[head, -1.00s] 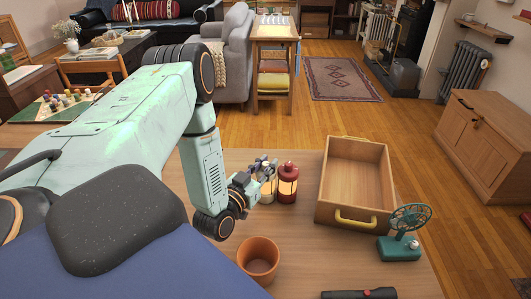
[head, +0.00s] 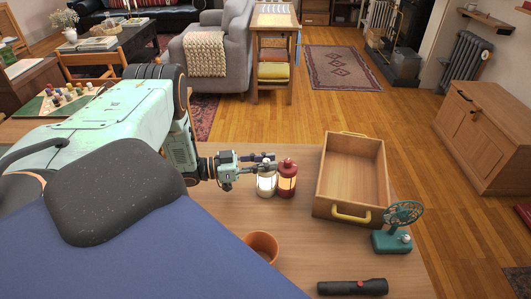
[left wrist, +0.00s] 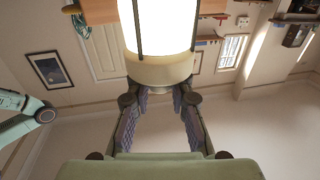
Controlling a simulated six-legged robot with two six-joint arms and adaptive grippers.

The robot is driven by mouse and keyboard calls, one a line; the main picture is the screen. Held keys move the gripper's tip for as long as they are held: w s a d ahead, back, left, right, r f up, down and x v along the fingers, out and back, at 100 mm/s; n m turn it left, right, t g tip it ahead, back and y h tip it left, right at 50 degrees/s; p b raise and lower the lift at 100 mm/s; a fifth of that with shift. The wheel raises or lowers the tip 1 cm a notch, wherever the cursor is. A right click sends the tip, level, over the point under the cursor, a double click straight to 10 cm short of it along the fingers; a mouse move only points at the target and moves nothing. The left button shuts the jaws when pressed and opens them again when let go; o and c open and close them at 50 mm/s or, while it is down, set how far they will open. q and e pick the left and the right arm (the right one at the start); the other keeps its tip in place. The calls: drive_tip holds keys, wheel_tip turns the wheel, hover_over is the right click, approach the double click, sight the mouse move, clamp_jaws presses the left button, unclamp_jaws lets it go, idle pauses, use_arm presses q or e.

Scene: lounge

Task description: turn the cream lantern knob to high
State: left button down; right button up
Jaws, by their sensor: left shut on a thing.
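The cream lantern (head: 265,184) stands upright on the wooden table, and its glass glows. My left gripper (head: 270,161) reaches in from the left, level, with its fingers at the lantern's top. In the left wrist view, the lantern's cream cap (left wrist: 160,70) and bright glass fill the upper middle. The two fingertips (left wrist: 161,99) are shut on the knob at the cap's end; the knob is mostly hidden between them. My right gripper is not in view.
A red lantern (head: 288,180) stands close to the right of the cream one. An open wooden crate (head: 350,205), a teal fan (head: 393,242), a terracotta pot (head: 262,244) and a black flashlight (head: 352,287) are also on the table. Bare tabletop lies between pot and crate.

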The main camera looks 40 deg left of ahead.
use_arm(q)
drive_tip(key=shift+f+m+g+h+b, duration=0.15)
drive_tip(key=shift+m+g+h+b, duration=0.5)
drive_tip(key=shift+m+g+h, duration=0.5)
drive_tip(key=c, duration=1.5)
unclamp_jaws()
drive_tip(key=shift+o, duration=0.2)
drive_tip(key=v, duration=1.2)
drive_tip(key=shift+w+a, duration=0.1)
drive_tip(key=shift+w, duration=0.05)
